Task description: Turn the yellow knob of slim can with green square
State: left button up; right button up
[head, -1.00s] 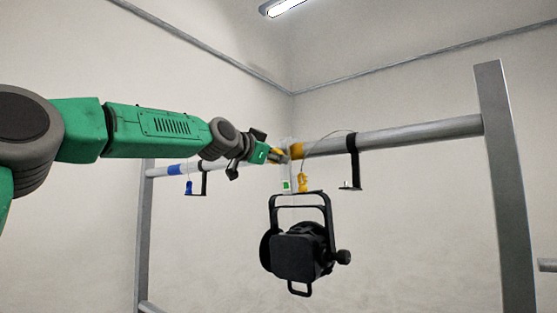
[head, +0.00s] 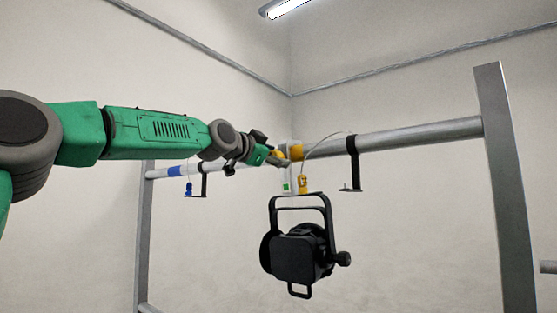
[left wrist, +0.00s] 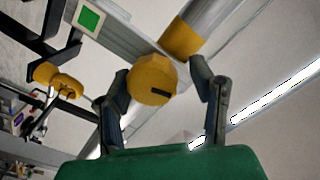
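The black slim can (head: 298,252) hangs below the horizontal pipe in the head view. The green square (head: 286,187) is on the pale bracket above it and also shows in the left wrist view (left wrist: 88,18). The yellow knob (left wrist: 152,80) with a dark slot sits on the bracket beside the pipe. My left gripper (left wrist: 160,72) is open, with one finger on each side of the knob and small gaps visible. In the head view my left gripper (head: 278,160) is at the bracket top and partly covers the knob. My right gripper is not in view.
The grey pipe (head: 420,135) carries a yellow band (head: 296,150) by the bracket. A yellow connector (head: 303,184) with a thin cable hangs beside the green square. Black hooks (head: 352,165) and a blue connector (head: 189,188) hang along the pipe. An upright post (head: 508,190) stands at right.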

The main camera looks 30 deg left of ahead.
pick_arm(q)
jog(key=shift+a, duration=0.25)
